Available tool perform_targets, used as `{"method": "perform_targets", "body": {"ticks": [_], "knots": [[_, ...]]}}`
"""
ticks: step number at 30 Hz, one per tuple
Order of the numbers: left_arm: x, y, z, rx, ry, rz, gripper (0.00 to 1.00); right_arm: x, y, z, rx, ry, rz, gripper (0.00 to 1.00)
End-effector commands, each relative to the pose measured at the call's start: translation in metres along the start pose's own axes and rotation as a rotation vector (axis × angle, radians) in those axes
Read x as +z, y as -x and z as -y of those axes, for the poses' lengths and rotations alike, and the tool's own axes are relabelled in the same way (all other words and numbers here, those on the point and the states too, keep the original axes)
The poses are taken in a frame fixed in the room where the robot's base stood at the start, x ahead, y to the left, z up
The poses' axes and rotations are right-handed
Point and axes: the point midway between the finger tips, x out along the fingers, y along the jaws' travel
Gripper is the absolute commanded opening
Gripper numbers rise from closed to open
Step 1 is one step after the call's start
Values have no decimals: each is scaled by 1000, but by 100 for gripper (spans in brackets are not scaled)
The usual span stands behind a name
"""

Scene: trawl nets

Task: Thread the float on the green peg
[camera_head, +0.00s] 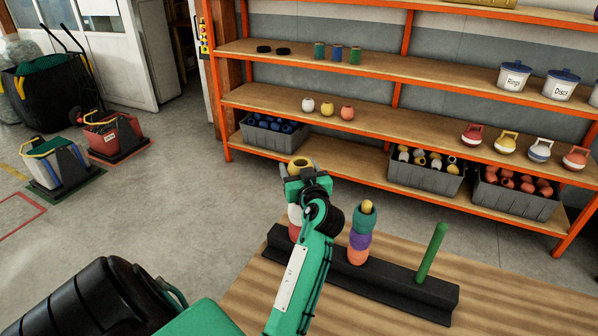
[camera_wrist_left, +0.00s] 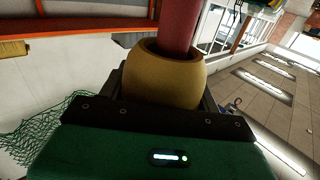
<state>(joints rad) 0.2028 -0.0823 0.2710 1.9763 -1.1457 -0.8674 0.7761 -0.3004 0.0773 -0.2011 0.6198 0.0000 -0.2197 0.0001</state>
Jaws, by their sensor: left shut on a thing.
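The yellow float (camera_head: 301,162) is held by my left gripper (camera_head: 299,172), which is shut on it above the left end of the black rack (camera_head: 400,290). In the left wrist view the float (camera_wrist_left: 165,82) shows close up, with a red peg (camera_wrist_left: 180,30) at its hole. The peg seems to run into the hole; I cannot tell how far. The green peg (camera_head: 432,252) stands bare at the rack's right end. My right gripper is not in view.
The middle peg carries a teal float (camera_head: 364,220), a purple float (camera_head: 359,240) and an orange float (camera_head: 357,256). A white float (camera_head: 294,214) shows partly behind my left arm. An orange-framed shelf (camera_head: 300,98) stands behind the table (camera_head: 500,300).

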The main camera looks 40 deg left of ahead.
Motion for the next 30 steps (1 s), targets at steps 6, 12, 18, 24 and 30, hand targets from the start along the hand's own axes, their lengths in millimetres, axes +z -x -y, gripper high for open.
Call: {"method": "perform_targets", "body": {"ticks": [6,12,18,24,30], "knots": [[-20,0,0,-1,0,0,38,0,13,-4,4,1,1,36],[-31,0,0,-1,1,-1,38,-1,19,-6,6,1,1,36],[-34,0,0,0,0,-1,38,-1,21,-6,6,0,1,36],[-34,0,0,0,0,0,38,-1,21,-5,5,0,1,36],[-34,0,0,0,0,0,38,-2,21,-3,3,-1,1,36]]}}
